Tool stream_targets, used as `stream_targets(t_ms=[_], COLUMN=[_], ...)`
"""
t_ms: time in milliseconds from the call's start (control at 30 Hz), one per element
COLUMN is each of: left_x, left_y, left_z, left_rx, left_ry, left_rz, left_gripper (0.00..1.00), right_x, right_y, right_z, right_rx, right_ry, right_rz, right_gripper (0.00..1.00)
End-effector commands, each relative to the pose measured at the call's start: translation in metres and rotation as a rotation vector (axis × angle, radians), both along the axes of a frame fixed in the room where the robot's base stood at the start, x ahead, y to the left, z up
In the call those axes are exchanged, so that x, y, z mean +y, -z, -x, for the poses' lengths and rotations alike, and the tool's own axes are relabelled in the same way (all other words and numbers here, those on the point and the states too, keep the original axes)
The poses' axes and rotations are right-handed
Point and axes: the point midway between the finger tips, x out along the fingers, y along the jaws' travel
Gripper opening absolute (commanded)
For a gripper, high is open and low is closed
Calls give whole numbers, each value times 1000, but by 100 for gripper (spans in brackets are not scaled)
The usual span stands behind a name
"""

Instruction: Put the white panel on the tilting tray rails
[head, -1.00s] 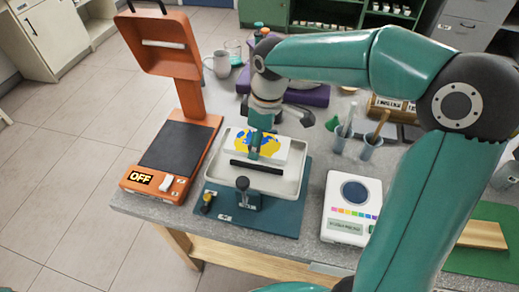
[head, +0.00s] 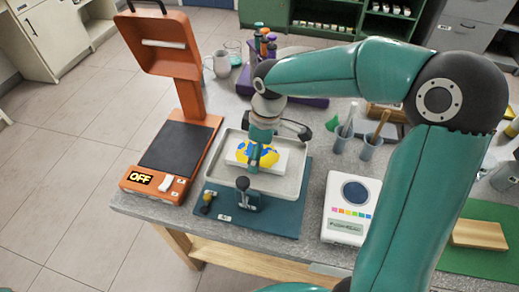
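The white panel (head: 282,158), with blue and yellow patches on top, lies roughly level over the tilting tray (head: 285,187), a pale shallow tray on a blue-green base. My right gripper (head: 254,162) comes down over the panel's middle, one teal finger crossing its top to the front edge. It looks shut on the panel; the other finger is hidden. The tray rails are not visible, covered by the panel. I cannot tell whether the panel touches them. My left gripper is not in view.
An orange stand with a dark plate (head: 178,147) and an "OFF" display stands left of the tray. A white device with a round dark dial (head: 355,192) sits to the right. Holders with tools (head: 370,148) and a purple rack (head: 312,101) stand behind.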

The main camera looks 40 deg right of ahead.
Motion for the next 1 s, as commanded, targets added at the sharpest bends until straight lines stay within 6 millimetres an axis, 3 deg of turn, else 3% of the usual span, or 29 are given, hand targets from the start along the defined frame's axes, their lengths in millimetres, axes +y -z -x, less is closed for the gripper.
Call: stream_targets(t_ms=[367, 800, 1000], left_x=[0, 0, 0], left_y=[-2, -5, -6], left_z=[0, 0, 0], left_rx=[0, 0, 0], left_ry=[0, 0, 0], left_rz=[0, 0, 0], left_gripper=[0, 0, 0], right_x=[0, -6, -8], right_y=[-11, -93, -116], right_z=[-1, 7, 10], right_rx=[-4, -5, -2], right_ry=[-1, -1, -3], right_rz=[0, 0, 0], right_gripper=[99, 99, 99])
